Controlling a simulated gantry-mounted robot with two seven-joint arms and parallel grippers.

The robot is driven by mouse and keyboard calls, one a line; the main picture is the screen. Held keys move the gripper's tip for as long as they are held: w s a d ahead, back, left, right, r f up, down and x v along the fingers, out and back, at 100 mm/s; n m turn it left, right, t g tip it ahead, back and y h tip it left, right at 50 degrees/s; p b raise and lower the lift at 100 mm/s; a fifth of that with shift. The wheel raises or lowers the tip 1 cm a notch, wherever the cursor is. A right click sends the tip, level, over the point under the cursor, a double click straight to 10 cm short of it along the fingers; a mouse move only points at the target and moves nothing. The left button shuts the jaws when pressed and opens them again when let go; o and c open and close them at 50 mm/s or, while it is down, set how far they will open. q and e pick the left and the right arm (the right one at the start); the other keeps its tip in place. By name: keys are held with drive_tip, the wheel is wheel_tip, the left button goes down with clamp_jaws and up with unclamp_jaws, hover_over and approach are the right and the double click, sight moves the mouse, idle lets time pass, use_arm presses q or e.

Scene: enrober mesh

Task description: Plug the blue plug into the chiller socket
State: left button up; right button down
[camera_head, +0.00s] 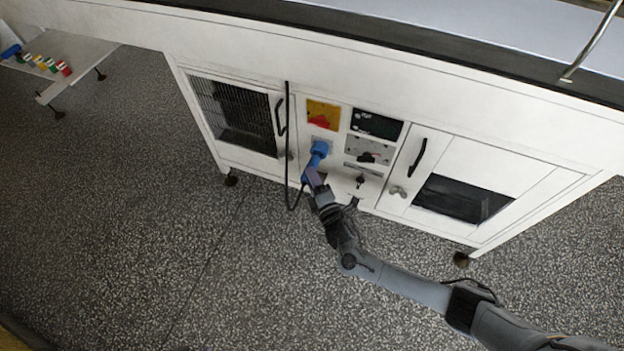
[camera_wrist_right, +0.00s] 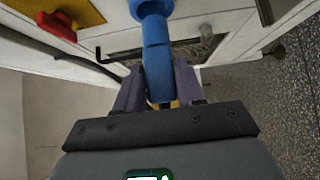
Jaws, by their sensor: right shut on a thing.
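The blue plug (camera_head: 319,152) is at the front of the white cabinet, its far end over the grey socket plate (camera_head: 329,142) under the red-and-yellow switch. I cannot tell how deep it sits in the chiller socket, whose opening is hidden behind the blue parts. My right gripper (camera_head: 314,179) is shut on the plug from below. In the right wrist view the blue body (camera_wrist_right: 157,62) stands between the two fingers (camera_wrist_right: 158,88), running up to the top edge. My left gripper is not in view.
A black cable (camera_head: 288,140) hangs down the cabinet front and loops towards the plug. The red-and-yellow switch (camera_head: 323,115), a dark display (camera_head: 376,124) and door handles (camera_head: 417,157) are close by. A shelf (camera_head: 85,52) with coloured pieces stands far left. The floor in front is clear.

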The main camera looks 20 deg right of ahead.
drive_tip(key=shift+r, duration=0.1)
idle(0.8)
drive_tip(key=shift+p, duration=0.4)
idle(0.9)
drive_tip(key=shift+w+d, duration=0.15)
drive_tip(key=shift+w, duration=0.05)
idle(0.4)
drive_tip(key=shift+w+d, duration=0.7)
drive_tip(key=shift+w, duration=0.05)
drive_tip(key=shift+w+d+b, duration=0.4)
drive_tip(key=shift+w+d, duration=0.3)
drive_tip(key=shift+w, duration=0.05)
drive_tip(key=shift+d, duration=0.1)
idle(0.4)
drive_tip(key=shift+s, duration=0.1)
